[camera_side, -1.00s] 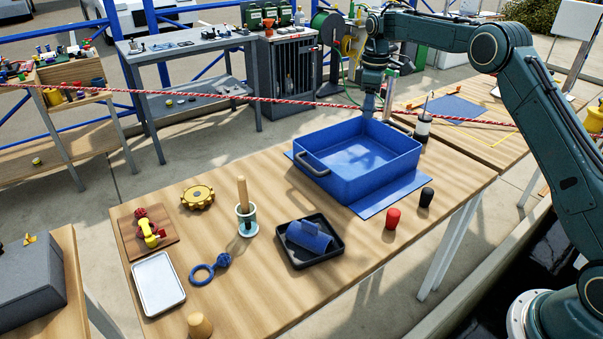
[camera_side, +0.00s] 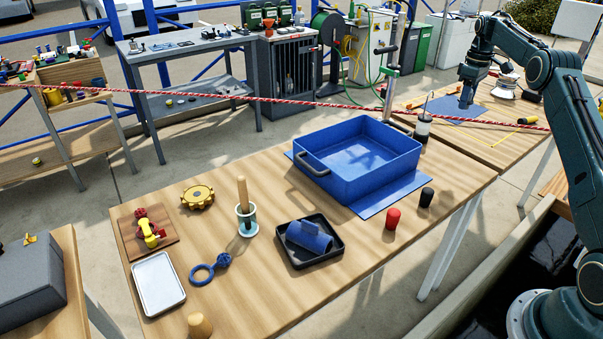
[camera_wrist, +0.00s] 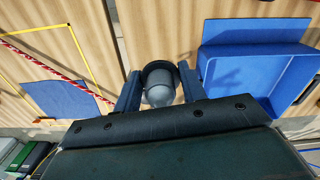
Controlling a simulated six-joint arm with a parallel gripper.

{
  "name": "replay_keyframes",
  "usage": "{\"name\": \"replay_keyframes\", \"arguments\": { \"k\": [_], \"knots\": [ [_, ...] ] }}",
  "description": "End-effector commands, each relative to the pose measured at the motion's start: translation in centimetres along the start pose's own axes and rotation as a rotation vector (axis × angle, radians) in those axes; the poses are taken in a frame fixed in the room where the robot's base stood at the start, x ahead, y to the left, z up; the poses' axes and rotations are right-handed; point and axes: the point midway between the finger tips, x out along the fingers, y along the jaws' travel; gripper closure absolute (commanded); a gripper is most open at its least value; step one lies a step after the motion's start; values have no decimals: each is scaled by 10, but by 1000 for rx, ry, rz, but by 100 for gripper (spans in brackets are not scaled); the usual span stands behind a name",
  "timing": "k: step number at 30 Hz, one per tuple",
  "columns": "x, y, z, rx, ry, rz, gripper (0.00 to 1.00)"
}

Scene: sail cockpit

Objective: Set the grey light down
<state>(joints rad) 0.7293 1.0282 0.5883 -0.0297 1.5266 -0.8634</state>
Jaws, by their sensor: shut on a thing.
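In the wrist view my gripper (camera_wrist: 160,88) is shut on the grey light (camera_wrist: 160,95), which has a dark round end and sits between the two fingers. In the side view I cannot make the light out apart from the gripper. The blue mat (camera_side: 443,108) lies flat inside a yellow outline. The mat also shows at the left of the wrist view (camera_wrist: 58,100). I cannot tell how high the light is above the bench.
A red-and-white rope (camera_side: 300,104) crosses the scene. A yellow-and-black item (camera_side: 527,121) and a whitish round object (camera_side: 504,91) are on the far bench.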

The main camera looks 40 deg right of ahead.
Motion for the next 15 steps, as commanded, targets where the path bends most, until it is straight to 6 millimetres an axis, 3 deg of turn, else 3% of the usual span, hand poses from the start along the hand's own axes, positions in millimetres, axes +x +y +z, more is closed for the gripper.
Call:
{"name": "replay_keyframes", "arguments": {
  "k": [8,15],
  "knots": [
    [2,3,4,7,0,0,81],
    [22,3,4,8,-1,-2,81]
  ]
}}
